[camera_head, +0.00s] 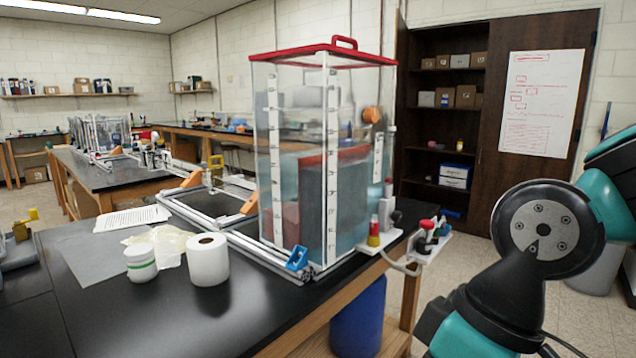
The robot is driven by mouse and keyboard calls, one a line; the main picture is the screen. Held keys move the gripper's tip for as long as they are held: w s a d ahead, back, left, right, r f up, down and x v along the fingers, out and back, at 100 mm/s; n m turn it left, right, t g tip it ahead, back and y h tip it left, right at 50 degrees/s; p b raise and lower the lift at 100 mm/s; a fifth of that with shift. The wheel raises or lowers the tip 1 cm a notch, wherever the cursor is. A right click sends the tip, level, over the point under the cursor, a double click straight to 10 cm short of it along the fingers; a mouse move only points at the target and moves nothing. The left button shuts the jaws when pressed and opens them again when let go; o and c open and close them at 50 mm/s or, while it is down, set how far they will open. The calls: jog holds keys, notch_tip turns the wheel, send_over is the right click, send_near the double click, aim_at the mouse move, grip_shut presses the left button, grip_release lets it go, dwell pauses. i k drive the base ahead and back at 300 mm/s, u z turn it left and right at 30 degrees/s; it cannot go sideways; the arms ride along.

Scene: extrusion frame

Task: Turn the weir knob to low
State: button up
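A clear tank (290,120) with a red lid (325,52) stands on the black bench, with white strips down its sides. A round orange knob (371,115) shows at the upper right part of the tank; it may be the weir knob, but its setting is too small to read. A red-topped fitting (428,225) and a red and yellow fitting (374,233) sit low at the tank's right. My teal and black arm is at the right edge, apart from the tank. My gripper is out of the picture.
A white paper roll (208,259), a white jar (140,262) and a crumpled cloth lie on the bench (190,315) left of the tank. A metal extrusion frame (210,203) lies behind them. A blue barrel (358,318) stands under the bench's right end.

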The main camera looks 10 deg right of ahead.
aim_at(371, 114)
jog(key=u, duration=0.25)
jog(key=k, duration=0.3)
jog(key=z, duration=0.95)
jog(key=i, duration=0.85)
